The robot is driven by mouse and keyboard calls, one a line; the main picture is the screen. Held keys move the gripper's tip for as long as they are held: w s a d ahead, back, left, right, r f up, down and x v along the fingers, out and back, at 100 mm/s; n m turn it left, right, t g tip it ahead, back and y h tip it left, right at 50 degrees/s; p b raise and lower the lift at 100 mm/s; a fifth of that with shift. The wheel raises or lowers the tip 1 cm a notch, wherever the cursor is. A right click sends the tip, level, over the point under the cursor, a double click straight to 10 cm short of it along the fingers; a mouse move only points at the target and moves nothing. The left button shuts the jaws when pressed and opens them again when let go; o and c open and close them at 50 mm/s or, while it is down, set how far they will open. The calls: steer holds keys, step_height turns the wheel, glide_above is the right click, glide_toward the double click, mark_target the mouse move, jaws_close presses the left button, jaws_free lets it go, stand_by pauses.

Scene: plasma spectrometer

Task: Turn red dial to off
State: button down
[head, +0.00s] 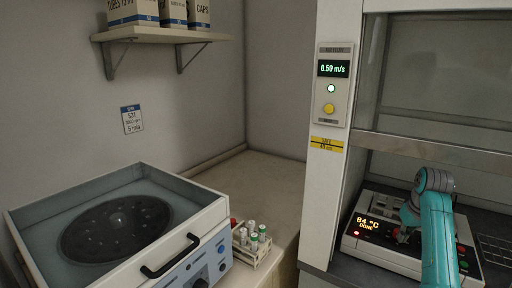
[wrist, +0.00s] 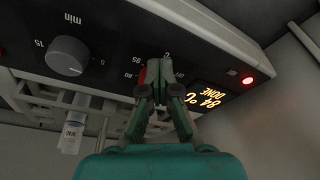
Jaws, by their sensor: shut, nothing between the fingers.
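The red dial (wrist: 151,73) is on the dark front panel of the heating device (head: 385,255), which stands in the hood in the head view. The dial is mostly hidden behind my fingers, so its pointer setting cannot be read. Marks such as 80, 95 and an off label surround it in the wrist view. My gripper (wrist: 160,90) is shut with its fingertips right at the dial; whether they touch it I cannot tell. The display (wrist: 209,98) reads 84 °C DONE, and a red lamp (wrist: 247,81) glows beside it.
A grey minute knob (wrist: 66,56) sits on the same panel, to the left in the wrist view. A tube (wrist: 74,132) hangs near a rack below it. In the head view, a centrifuge (head: 120,225) and a tube rack (head: 252,245) stand left of the hood frame (head: 320,190).

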steer(key=shift+s+d, duration=0.1)
steer(key=shift+d, duration=0.55)
steer(key=shift+d, duration=0.5)
stand_by(0.4)
steer(key=shift+s+d, duration=0.1)
steer(key=shift+s, duration=0.15)
step_height(320, 180, up, 7)
steer(key=a, duration=0.3)
steer(key=shift+s+x, duration=0.2)
steer(key=shift+x, duration=1.5)
steer(key=shift+s+x, duration=0.25)
steer(key=shift+x, duration=1.5)
steer(key=shift+f, duration=0.15)
